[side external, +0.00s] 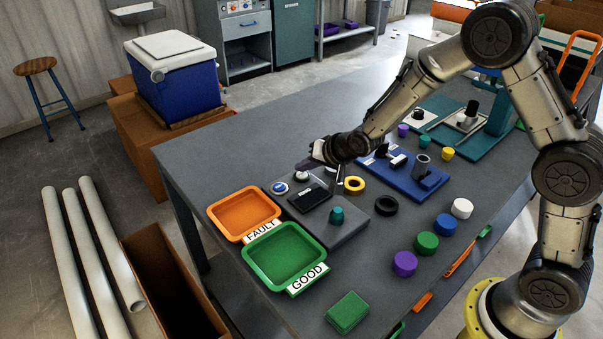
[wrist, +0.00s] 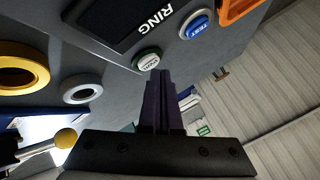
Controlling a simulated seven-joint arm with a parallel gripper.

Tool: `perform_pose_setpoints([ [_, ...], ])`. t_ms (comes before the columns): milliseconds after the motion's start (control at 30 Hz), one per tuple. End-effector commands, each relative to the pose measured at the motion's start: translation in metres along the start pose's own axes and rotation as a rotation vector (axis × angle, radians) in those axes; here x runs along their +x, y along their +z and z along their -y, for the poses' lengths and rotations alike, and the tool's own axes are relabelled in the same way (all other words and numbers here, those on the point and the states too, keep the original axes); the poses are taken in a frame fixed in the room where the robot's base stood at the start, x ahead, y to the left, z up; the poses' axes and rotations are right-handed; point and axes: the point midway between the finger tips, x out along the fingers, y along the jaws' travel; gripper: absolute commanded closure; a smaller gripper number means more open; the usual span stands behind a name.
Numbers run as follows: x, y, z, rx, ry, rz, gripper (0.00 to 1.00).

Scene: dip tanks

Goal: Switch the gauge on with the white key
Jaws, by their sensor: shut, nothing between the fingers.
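The gauge (side external: 345,235) is a grey box on the table with a dark display (side external: 310,198). In the wrist view the dark panel (wrist: 108,18) carries the white word RING. The white key (side external: 302,176) is a round button at the gauge's back edge; it also shows in the wrist view (wrist: 146,60), partly behind the fingertips. A blue TEST key (wrist: 197,24) is beside it. My gripper (wrist: 158,76) is shut and empty, its purple fingers pointing at the white key's near edge. I cannot tell whether they touch it.
A teal knob (side external: 337,215) stands on the gauge. A yellow ring (side external: 354,185) and a black ring (side external: 386,205) lie to its right. An orange FAULT tray (side external: 212,222) and a green GOOD tray (side external: 250,262) are left. A blue fixture (side external: 432,182) stands behind.

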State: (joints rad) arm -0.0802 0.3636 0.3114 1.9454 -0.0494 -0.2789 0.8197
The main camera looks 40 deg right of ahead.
Motion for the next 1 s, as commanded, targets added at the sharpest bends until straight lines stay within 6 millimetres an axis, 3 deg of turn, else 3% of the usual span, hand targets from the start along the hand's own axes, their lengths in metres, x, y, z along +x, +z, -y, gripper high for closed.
perform_pose_setpoints([
  [1000, 0.0066, 0.0052, -0.0051, 0.0, 0.001, 0.001, 1.0],
])
